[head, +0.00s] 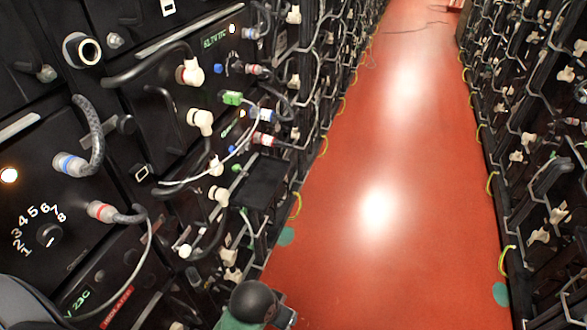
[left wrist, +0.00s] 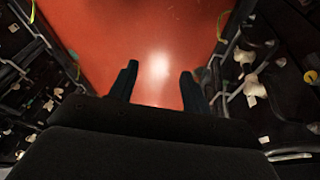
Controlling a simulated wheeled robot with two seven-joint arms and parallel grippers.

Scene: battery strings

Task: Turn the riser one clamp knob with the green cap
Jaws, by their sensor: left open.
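My left gripper (left wrist: 160,88) shows in the left wrist view with its two dark fingers apart and nothing between them. It points over the red floor, clear of the racks on both sides. In the head view I cannot make out its fingers. My right gripper is not in view.
The left rack has black battery fronts, a numbered dial (head: 50,235), grey cables (head: 90,135) and a thin pale cable hanging out. Another rack (head: 540,160) with white fittings lines the right. The red aisle floor (head: 350,140) between them is mostly clear.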

